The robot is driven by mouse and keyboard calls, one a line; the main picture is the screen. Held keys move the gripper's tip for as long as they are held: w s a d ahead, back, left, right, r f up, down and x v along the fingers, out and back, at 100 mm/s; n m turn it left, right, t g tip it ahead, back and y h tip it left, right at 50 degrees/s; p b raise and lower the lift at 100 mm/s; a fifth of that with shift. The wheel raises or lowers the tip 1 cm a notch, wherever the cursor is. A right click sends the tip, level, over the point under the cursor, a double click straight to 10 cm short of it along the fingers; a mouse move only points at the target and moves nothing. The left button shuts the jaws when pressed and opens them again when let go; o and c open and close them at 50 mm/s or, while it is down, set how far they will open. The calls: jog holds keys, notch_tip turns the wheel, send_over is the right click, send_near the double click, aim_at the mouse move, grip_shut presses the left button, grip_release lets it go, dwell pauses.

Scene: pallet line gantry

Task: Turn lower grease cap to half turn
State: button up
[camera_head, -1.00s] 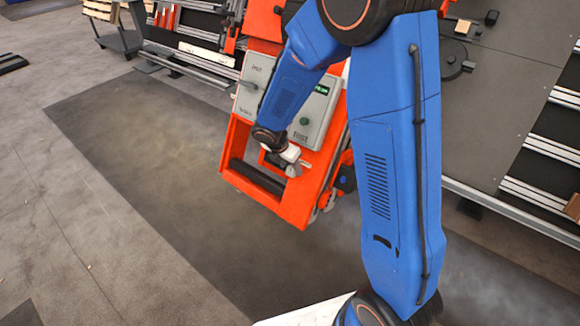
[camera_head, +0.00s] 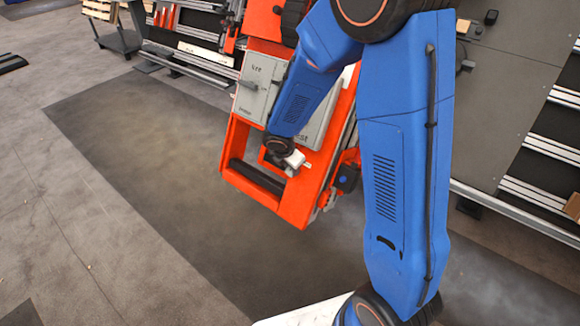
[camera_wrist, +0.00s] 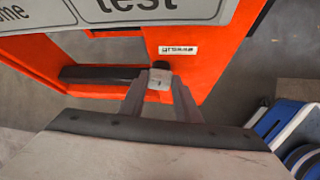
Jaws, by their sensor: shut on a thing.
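A small pale cap (camera_wrist: 160,80) sits between my fingertips in the wrist view, just below a small white label on the orange frame. I take it to be the grease cap; its turn angle is hard to read. My gripper (camera_wrist: 159,83) is shut on it, one finger at each side. A dark piece (camera_wrist: 160,66) shows just behind the cap. In the head view my gripper (camera_head: 293,161) is small at the lower part of the orange frame (camera_head: 293,204), and the cap cannot be made out there.
A grey panel (camera_head: 259,88) with lettering sits above on the frame; my arm covers part of it. A black bar (camera_head: 257,177) crosses the frame opening left of my gripper. A blue-knobbed part (camera_head: 344,180) sticks out at right.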

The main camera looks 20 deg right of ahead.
jog(key=shift+s+d+m+t+y, duration=0.2)
jog(key=shift+m+t+y, duration=0.1)
jog(key=shift+m+t, duration=0.4)
jog(key=o, duration=1)
jog(key=shift+o, duration=0.2)
jog(key=shift+a, duration=0.1)
jog(key=v, duration=1.7)
jog(key=shift+r, duration=0.15)
